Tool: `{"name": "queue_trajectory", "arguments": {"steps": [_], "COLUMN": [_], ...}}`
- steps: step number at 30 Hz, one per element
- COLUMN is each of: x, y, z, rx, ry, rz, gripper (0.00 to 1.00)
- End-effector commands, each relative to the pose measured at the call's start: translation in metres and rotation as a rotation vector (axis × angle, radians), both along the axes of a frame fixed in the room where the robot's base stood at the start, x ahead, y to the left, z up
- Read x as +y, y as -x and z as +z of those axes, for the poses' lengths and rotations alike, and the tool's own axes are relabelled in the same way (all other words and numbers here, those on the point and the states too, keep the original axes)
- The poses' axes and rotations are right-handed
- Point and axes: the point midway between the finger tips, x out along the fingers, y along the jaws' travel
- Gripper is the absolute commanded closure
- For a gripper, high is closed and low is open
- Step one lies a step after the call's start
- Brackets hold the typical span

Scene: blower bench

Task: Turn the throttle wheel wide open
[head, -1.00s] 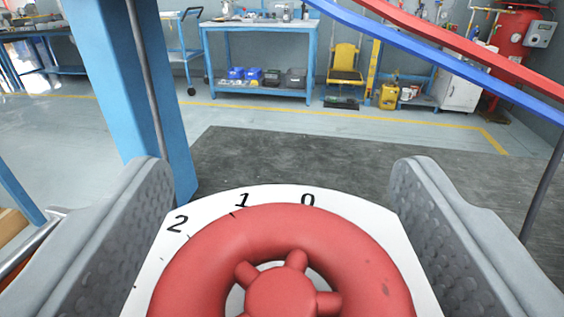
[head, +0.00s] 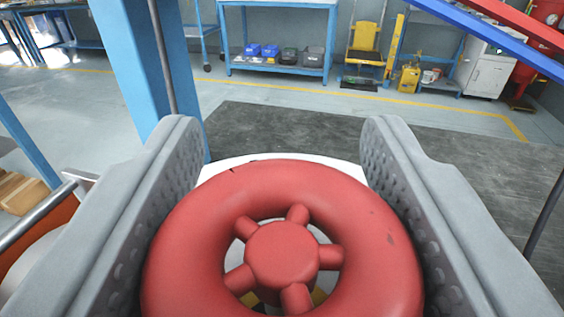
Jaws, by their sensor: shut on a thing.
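The red throttle wheel (head: 284,185), with a round hub and several spokes, fills the lower middle of the head view. A white dial plate (head: 225,166) shows as a thin strip behind its far rim; its numbers are hidden now. My gripper (head: 281,150) has its two grey, dimpled fingers on the left and right sides of the wheel. The fingers are shut on the wheel's rim. The lower parts of the wheel are cut off by the frame edge.
A blue post (head: 138,75) stands just beyond the left finger. A metal bar (head: 40,215) and a wooden piece (head: 20,192) are at the lower left. Blue and red pipes cross the upper right. A dark floor mat (head: 270,128) and a blue workbench (head: 278,40) lie beyond.

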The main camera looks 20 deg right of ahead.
Motion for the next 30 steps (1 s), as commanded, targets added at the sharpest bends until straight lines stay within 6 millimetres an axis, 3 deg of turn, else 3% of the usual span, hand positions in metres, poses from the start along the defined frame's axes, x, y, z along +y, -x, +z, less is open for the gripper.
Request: {"name": "queue_trajectory", "arguments": {"steps": [30], "x": [0.0052], "y": [-0.0009], "z": [-0.0004], "rx": [0.002], "ry": [0.001], "rz": [0.392], "gripper": [0.73]}}
